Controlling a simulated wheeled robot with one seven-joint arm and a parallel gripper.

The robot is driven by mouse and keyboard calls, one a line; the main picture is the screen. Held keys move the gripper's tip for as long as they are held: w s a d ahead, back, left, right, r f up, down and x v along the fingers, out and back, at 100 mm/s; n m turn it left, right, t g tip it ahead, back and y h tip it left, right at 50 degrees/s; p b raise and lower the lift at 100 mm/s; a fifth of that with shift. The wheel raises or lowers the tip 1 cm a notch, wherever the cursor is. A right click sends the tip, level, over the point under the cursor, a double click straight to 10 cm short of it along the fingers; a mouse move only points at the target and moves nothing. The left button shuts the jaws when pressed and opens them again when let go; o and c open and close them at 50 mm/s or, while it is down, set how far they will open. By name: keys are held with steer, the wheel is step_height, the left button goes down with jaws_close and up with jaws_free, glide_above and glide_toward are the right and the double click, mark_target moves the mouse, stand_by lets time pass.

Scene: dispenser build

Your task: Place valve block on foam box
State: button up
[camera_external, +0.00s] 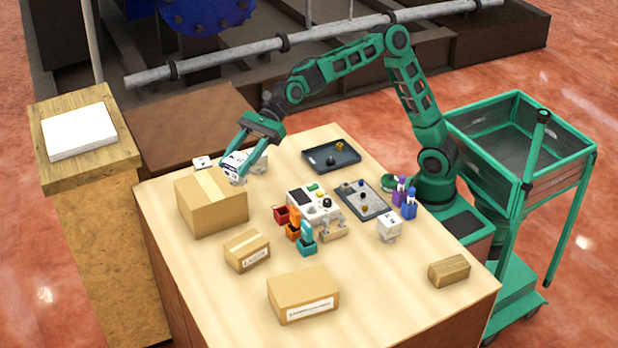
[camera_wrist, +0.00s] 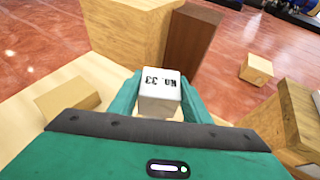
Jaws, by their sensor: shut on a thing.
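The white valve block (camera_external: 235,162) is between the green fingers of my gripper (camera_external: 239,167), at the back edge of the large cardboard box in the external view. In the wrist view the block (camera_wrist: 160,106) shows dark print reading "NO. 33", with a finger on each side. My gripper is shut on it. A flat white slab (camera_external: 80,132), which looks like the foam box, lies on a wooden stand (camera_external: 85,100) at the far left, away from my gripper. I cannot see clearly whether the held block touches anything below.
The large cardboard box (camera_external: 212,205) stands below and left of my gripper. Other white blocks (camera_external: 260,162) lie nearby. Smaller boxes (camera_external: 247,251), a control panel (camera_external: 314,204) and trays (camera_external: 331,155) crowd the table's middle.

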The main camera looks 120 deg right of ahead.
steer(key=d, duration=0.4)
glide_above(210, 185)
steer(key=shift+m+h, duration=0.4)
steer(key=shift+a+f, duration=0.1)
steer(key=shift+f, duration=4.85)
steer(key=o, duration=1.5)
steer(key=v, duration=1.2)
steer(key=shift+f, duration=0.2)
